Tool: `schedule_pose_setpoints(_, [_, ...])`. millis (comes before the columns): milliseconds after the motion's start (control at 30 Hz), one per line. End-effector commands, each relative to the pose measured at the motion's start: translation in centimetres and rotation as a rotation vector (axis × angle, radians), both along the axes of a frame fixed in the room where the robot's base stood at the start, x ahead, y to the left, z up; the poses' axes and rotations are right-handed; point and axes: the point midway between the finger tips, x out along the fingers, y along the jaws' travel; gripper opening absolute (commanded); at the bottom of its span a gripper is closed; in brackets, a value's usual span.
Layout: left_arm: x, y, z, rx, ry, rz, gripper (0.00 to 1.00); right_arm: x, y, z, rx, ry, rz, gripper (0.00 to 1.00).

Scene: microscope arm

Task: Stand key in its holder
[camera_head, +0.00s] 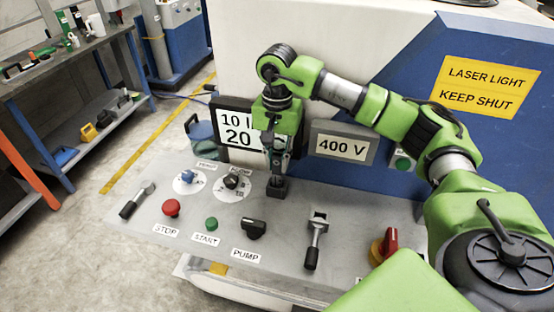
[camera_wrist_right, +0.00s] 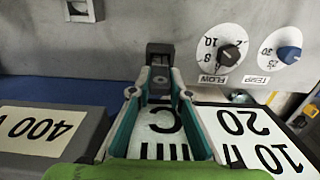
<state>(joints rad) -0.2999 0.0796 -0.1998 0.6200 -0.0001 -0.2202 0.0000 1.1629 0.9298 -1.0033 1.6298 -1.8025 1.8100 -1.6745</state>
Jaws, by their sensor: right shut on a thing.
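My right gripper (camera_head: 277,168) points down over the control panel, in front of the white sign. It is shut on a small grey piece with a round hole, which I take to be the key (camera_wrist_right: 160,76). A dark block, which looks like the holder (camera_head: 277,188), is right below the fingertips at the panel. In the right wrist view the holder (camera_wrist_right: 160,50) lies just past the fingertips, in line with the key. I cannot tell whether the key is inside it. The fingers hide much of the key. My left gripper is not in view.
The FLOW knob (camera_head: 234,181) is left of the gripper. A lever (camera_head: 314,244) stands to its front right, and the black PUMP knob (camera_head: 253,228) to its front left. The 10/20 sign (camera_head: 239,132) and the 400 V box (camera_head: 343,144) are close behind.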

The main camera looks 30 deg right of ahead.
Motion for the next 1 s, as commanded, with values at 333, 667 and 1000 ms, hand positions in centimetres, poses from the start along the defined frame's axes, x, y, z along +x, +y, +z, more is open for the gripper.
schedule_pose_setpoints(333, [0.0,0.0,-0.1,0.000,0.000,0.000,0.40,-0.1,0.0,-0.3,-0.001,0.002,0.000,0.37])
schedule_pose_setpoints(667, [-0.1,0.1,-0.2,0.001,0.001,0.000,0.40,0.0,0.0,1.3,-0.001,-0.001,0.000,0.37])
schedule_pose_setpoints(1000, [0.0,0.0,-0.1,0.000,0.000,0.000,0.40,0.1,0.0,8.9,0.000,-0.006,-0.001,0.37])
